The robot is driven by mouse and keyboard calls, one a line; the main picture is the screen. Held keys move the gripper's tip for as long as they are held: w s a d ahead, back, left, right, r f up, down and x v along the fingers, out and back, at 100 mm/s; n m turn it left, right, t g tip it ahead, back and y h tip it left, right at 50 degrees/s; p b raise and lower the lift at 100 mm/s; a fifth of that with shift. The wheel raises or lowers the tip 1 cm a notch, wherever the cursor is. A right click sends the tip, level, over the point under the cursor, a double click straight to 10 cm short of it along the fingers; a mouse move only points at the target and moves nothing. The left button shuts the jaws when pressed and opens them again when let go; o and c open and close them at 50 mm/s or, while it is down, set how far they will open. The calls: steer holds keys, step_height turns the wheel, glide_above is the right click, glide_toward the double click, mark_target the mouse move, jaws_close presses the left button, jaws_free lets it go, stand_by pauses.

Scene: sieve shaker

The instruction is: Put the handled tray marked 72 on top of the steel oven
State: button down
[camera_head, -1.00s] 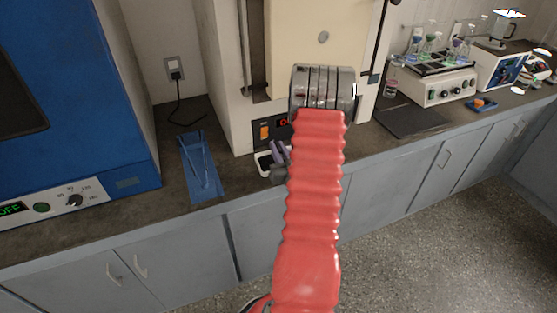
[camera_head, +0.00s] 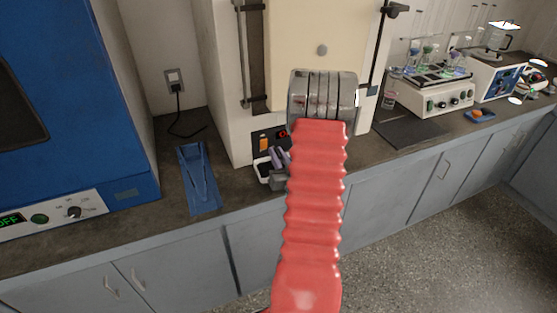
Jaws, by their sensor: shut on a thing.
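A small white-rimmed tray with a dark inside (camera_head: 257,175) shows just left of my red arm sleeve, in front of the cream machine. Its right part is hidden behind the sleeve, and no number can be read on it. My gripper (camera_head: 279,170) shows only in part as grey pieces at the tray's right side. It is shut on the tray, though the grip itself is mostly hidden. Whether the tray touches the counter cannot be told. No plainly steel oven can be made out in this view.
A tall cream machine (camera_head: 290,55) with an orange switch stands behind my arm. A blue oven (camera_head: 85,90) is at left. A blue tray (camera_head: 205,203) lies between them on the dark counter. A dark mat (camera_head: 410,130) and a flask-bearing shaker (camera_head: 435,97) are at right.

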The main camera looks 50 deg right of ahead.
step_height(320, 180, up, 7)
steer(key=shift+r, duration=0.15)
steer(key=shift+w+a, duration=0.1)
stand_by(0.8)
